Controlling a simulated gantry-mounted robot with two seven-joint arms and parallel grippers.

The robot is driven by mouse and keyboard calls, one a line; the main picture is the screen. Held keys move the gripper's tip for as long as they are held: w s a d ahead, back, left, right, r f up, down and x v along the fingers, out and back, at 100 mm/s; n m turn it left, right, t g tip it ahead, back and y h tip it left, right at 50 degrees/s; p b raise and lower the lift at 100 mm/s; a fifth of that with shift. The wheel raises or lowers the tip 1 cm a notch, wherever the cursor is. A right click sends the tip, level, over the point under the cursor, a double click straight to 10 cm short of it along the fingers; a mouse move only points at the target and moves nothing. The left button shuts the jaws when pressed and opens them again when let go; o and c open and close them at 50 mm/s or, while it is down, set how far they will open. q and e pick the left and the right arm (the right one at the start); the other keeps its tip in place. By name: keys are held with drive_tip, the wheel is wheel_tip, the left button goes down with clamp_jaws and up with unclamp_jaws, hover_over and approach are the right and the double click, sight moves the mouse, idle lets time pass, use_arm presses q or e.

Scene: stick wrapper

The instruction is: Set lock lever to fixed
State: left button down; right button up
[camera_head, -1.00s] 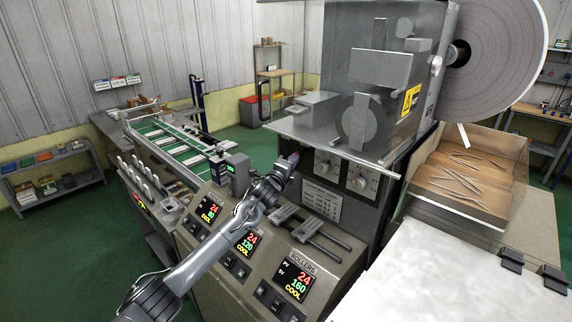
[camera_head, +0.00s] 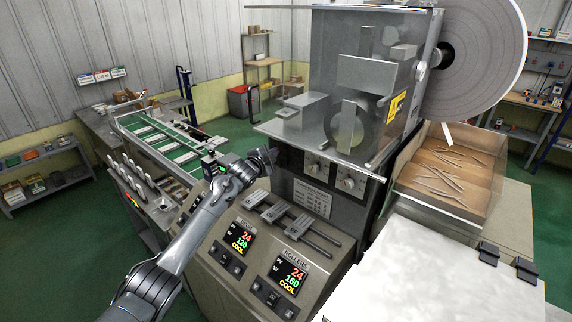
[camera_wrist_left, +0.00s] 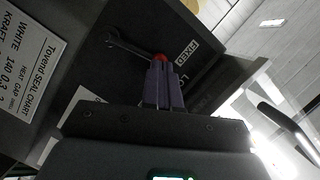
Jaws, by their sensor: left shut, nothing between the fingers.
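The lock lever (camera_wrist_left: 130,47) shows in the left wrist view as a dark arm with a round pivot end at the upper left and a red knob (camera_wrist_left: 160,57) at its other end. A white FIXED label (camera_wrist_left: 187,50) lies just right of the knob; a second label below is partly covered. My left gripper (camera_wrist_left: 162,75) is shut and empty, its purple fingertips right at the red knob; I cannot tell if they touch. In the head view the left gripper (camera_head: 272,155) is beside the machine's side panel, and I cannot make out the lever there. My right gripper is not in view.
The control panel with its ROLLERS display (camera_head: 288,275) and slide bars (camera_head: 300,222) lies below and right of my arm. Dial knobs (camera_head: 350,182) sit right of the gripper, under a metal shelf (camera_head: 285,130). A green conveyor (camera_head: 160,142) is at the left.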

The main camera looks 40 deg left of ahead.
use_arm(q)
drive_tip(key=shift+a+f+n+h+p, duration=0.1)
drive_tip(key=shift+a+n+h+p, duration=0.25)
drive_tip(key=shift+a+n, duration=0.35)
drive_tip(key=shift+w+d, duration=0.1)
drive_tip(key=shift+d, duration=0.05)
drive_tip(key=d+r+p+v, duration=0.1)
drive_tip(key=d+p+v, duration=0.1)
drive_tip(key=v, duration=1)
drive_tip(key=shift+d+r, duration=0.15)
drive_tip(key=shift+d, duration=0.3)
